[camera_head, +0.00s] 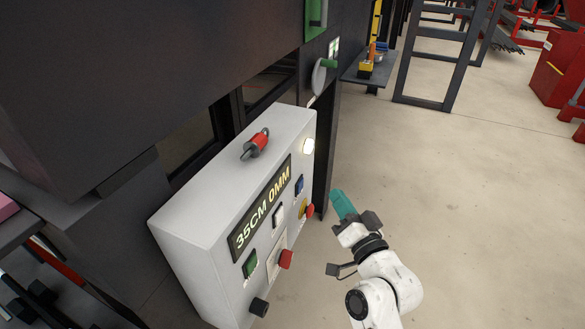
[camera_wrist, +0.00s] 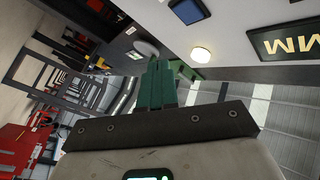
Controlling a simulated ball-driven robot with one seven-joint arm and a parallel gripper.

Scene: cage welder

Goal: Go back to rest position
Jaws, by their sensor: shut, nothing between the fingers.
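My gripper (camera_head: 343,204) is at the lower middle of the head view, at the end of my white arm. Its teal fingers are shut with nothing between them. They point up and left, in front of the right end of the grey control box and apart from it, as far as I can tell.
The grey control box (camera_head: 190,225) has a display (camera_head: 262,208) reading "35CM 0MM", several buttons and a lit lamp (camera_head: 308,145). A dark machine (camera_head: 150,60) stands behind it. A dark frame (camera_head: 437,104) stands farther back. The floor on the right (camera_head: 480,220) is clear.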

